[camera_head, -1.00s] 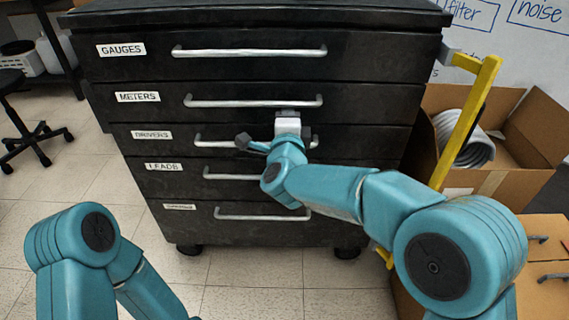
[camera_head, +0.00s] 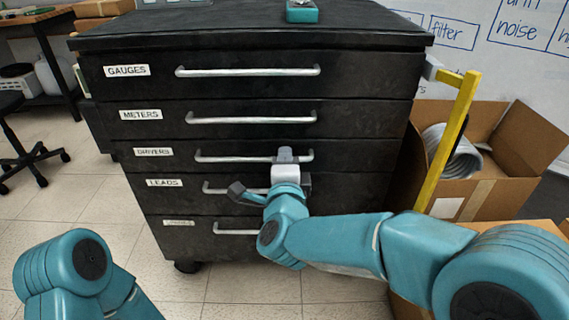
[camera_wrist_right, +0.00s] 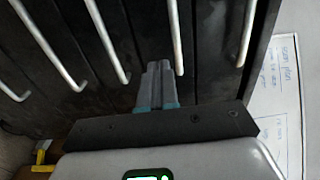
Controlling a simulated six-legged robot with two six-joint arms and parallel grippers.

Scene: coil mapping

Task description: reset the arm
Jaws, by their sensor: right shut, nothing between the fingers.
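My right gripper (camera_head: 285,155) is in front of the black drawer cabinet (camera_head: 365,115), seen over the DRIVERS handle (camera_head: 240,157). Its two grey fingers are together and empty; they also show in the right wrist view (camera_wrist_right: 159,75), pointing between the silver handles. I cannot tell from these views whether they touch the cabinet. My right arm reaches in from the right, bent at the wrist. My left arm shows as teal links at lower left; its gripper is out of view.
All the cabinet's drawers look closed. A teal device (camera_head: 302,12) sits on the cabinet top. A yellow bar (camera_head: 447,150) stands at the cabinet's right side, beside an open cardboard box (camera_head: 505,190) holding a grey coiled hose (camera_head: 458,160). A black stool (camera_head: 28,150) stands at left.

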